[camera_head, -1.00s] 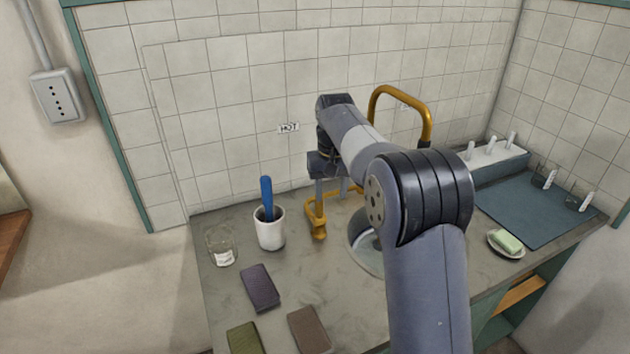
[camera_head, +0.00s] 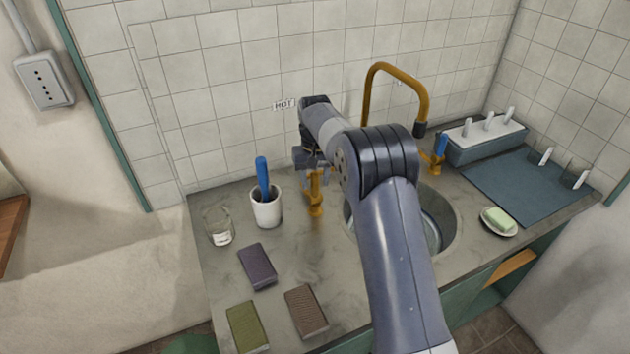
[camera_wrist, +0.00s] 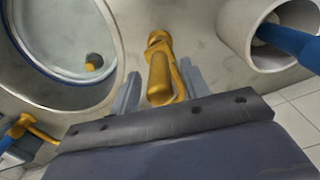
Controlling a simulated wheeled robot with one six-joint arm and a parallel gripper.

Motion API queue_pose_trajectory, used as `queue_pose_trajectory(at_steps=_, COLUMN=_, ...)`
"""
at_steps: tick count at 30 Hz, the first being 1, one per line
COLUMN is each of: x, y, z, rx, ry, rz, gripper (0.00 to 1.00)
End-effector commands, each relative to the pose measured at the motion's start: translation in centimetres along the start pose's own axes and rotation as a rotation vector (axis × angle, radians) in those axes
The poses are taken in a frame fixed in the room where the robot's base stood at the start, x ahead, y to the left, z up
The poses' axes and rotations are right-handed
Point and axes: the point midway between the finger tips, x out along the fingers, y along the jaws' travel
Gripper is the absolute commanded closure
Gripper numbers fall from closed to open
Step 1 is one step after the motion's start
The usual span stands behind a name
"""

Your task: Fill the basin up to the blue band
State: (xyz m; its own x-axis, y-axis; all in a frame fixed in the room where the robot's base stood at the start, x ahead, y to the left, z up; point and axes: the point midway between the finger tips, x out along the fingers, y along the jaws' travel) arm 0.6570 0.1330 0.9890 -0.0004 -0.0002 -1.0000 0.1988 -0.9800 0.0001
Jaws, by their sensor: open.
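My gripper (camera_head: 313,175) is open at the brass tap (camera_head: 315,200) below the HOT label. In the wrist view its two fingers (camera_wrist: 162,90) stand on either side of the brass tap handle (camera_wrist: 158,78); I cannot tell whether they touch it. The round sunken basin (camera_head: 447,212) lies right of this tap, partly hidden by my arm. In the wrist view the basin (camera_wrist: 50,75) has a blue-grey ring inside and a small brass piece; the water level is unclear. A brass spout (camera_head: 415,90) with a dark tip arches behind it. A second, blue-handled tap (camera_head: 438,150) stands right of the spout.
A white cup (camera_head: 266,208) with a blue-handled item and a glass jar (camera_head: 218,228) stand left of the tap. Several sponge-like blocks (camera_head: 258,266) lie in front. A soap dish (camera_head: 498,222), blue mat (camera_head: 530,195) and rack (camera_head: 485,140) are on the right.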

Motion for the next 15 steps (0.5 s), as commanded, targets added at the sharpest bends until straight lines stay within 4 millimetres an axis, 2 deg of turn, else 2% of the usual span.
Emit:
queue_pose_trajectory(at_steps=5, x=1.17, y=0.0, z=0.03, rx=0.0, ry=-0.001, rz=0.0, gripper=0.56)
queue_pose_trajectory(at_steps=13, x=1.29, y=0.01, z=0.02, rx=0.0, ry=0.0, rz=0.0, gripper=0.56)
queue_pose_trajectory(at_steps=15, x=1.28, y=0.0, z=0.02, rx=0.0, ry=0.0, rz=0.0, gripper=0.62)
